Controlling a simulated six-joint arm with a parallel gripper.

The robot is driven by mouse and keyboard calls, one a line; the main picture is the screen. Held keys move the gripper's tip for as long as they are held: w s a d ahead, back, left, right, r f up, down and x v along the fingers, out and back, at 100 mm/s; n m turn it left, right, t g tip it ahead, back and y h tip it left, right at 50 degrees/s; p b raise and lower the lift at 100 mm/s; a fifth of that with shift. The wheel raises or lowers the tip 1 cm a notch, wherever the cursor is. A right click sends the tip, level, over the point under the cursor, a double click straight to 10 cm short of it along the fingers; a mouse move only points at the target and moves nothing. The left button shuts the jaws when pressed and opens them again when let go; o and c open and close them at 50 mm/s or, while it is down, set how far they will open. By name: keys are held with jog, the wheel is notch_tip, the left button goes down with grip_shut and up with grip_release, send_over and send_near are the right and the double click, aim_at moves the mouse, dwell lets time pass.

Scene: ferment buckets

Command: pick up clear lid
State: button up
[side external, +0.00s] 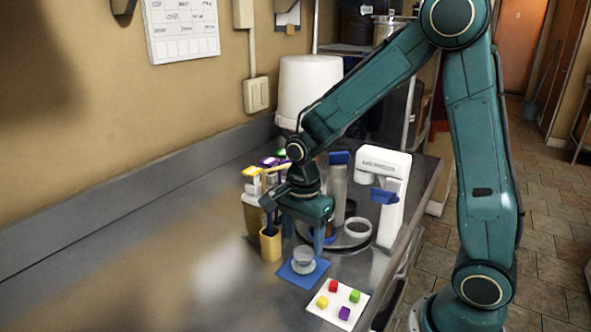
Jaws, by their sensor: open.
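The clear lid (303,266) looks like a small greyish, see-through round piece with a raised top. It lies on a blue square mat (285,273) on the metal counter. My gripper (304,238) points down above the lid, with its fingers spread apart and nothing seen between them. The fingertips look close to the top of the lid, but I cannot tell from this one view whether they touch it.
A white tray (320,310) with several coloured cubes lies in front. A yellow holder (270,246) stands close left of my gripper. The counter's left side is clear.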

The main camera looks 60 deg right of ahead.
aim_at(304, 252)
jog(key=shift+f, duration=0.1)
jog(key=shift+s+d+f, duration=0.1)
jog(key=shift+f, duration=2.35)
jog(key=c, duration=1)
jog(key=shift+r, duration=0.1)
jog(key=shift+c, duration=0.2)
notch_tip(304, 252, up, 20)
jog(key=shift+d, duration=0.1)
